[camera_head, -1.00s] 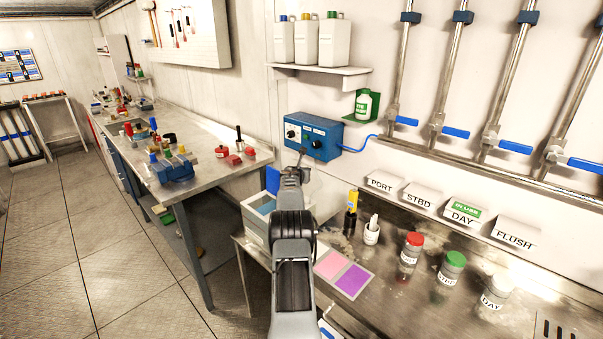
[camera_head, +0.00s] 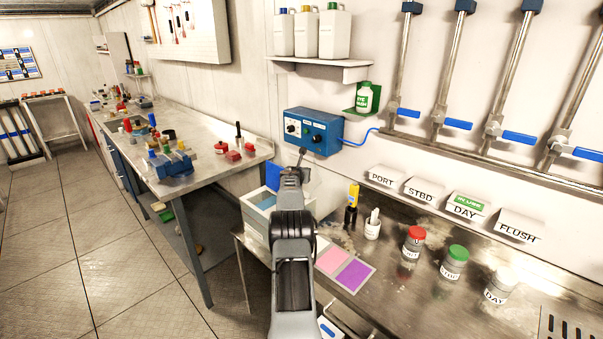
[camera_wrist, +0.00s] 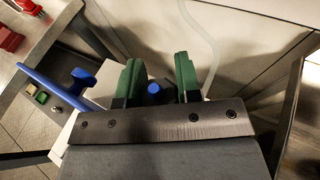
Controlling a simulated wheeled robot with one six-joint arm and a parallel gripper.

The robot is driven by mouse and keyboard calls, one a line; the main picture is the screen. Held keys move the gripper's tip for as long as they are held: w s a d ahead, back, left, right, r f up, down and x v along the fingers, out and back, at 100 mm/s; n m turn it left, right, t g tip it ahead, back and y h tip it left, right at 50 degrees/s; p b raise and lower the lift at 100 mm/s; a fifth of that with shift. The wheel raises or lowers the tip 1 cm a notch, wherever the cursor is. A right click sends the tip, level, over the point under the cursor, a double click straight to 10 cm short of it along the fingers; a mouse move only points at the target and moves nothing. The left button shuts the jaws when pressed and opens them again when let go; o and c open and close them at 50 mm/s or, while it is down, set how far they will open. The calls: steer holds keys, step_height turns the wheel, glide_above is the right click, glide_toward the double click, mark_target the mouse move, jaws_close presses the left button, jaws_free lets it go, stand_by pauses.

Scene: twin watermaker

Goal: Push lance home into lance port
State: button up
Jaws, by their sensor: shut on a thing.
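My gripper (camera_wrist: 156,82) shows its two green fingers in the wrist view, shut on a dark piece with a round blue end (camera_wrist: 153,89), which I take to be the lance. The lance's lower part and the lance port are not clearly visible. In the head view my arm covers the gripper and whatever it holds, above a white box (camera_head: 253,226) at the left end of the steel bench. A blue handle-shaped part (camera_wrist: 62,88) shows left of the fingers in the wrist view, apart from them.
The blue control box (camera_head: 313,131) is on the wall just behind my arm. A pale hose (camera_wrist: 208,45) runs beyond the fingers.

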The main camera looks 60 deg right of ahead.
steer(key=shift+f+b, duration=0.5)
steer(key=shift+f, duration=0.05)
steer(key=o, duration=0.9)
steer(key=shift+f, duration=0.1)
steer(key=shift+c, duration=0.2)
steer(key=shift+s+a+f+b, duration=0.1)
steer(key=shift+a+b, duration=0.1)
steer(key=shift+b, duration=0.15)
steer(key=shift+s+a+b, duration=0.1)
steer(key=shift+a+b, duration=0.1)
steer(key=shift+b, duration=0.2)
steer(key=b+v, duration=0.6)
steer(key=v, duration=0.7)
steer(key=shift+r, duration=0.45)
